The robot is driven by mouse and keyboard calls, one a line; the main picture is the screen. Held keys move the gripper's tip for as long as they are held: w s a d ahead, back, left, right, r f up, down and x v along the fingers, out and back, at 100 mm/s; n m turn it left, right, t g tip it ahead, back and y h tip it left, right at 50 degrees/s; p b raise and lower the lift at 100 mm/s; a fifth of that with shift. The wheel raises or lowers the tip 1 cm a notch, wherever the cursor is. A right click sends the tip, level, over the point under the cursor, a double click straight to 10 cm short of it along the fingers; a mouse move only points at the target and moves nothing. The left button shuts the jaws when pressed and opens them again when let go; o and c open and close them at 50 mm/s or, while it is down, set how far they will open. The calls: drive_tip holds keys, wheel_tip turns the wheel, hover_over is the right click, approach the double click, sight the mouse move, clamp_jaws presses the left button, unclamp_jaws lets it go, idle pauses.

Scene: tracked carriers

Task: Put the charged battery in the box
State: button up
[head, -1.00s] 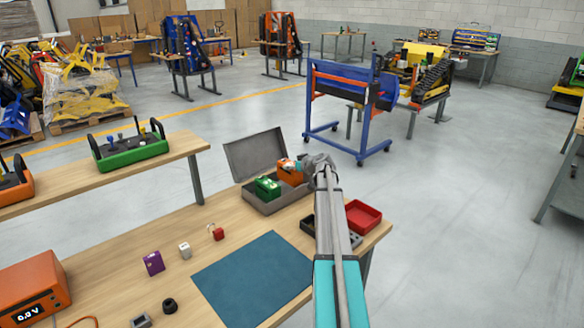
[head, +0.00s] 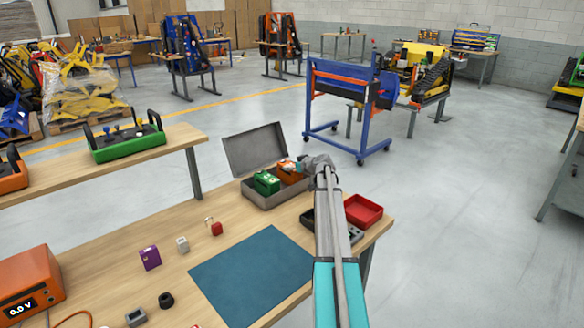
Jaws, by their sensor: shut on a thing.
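The grey box (head: 286,198) stands on the wooden workbench with its lid (head: 253,150) open at the back. A green battery (head: 266,183) sits in its left part. An orange battery (head: 291,176) is at the right part of the box, inside or just above it. My gripper (head: 299,165) reaches over the right side of the box and is shut on the orange battery. The fingertips are small and partly hidden, and I cannot tell whether the battery touches the box floor. A purple battery (head: 150,257) stands on the bench.
An orange meter (head: 28,285) reading 0.0 V is at the lower left. A white block (head: 182,244), a small red object (head: 215,228) and a black ring (head: 166,300) lie left of the blue mat (head: 252,275). A red tray (head: 363,210) is right of my arm. The mat is clear.

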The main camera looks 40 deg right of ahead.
drive_tip(key=shift+f, duration=0.3)
drive_tip(key=o, duration=1.3)
drive_tip(key=shift+c, duration=0.2)
drive_tip(key=shift+r, duration=0.2)
drive_tip(key=a+p+v, duration=0.1)
drive_tip(key=p+v, duration=0.3)
drive_tip(key=v, duration=0.8)
drive_tip(key=shift+d, duration=0.45)
drive_tip(key=shift+f, duration=0.1)
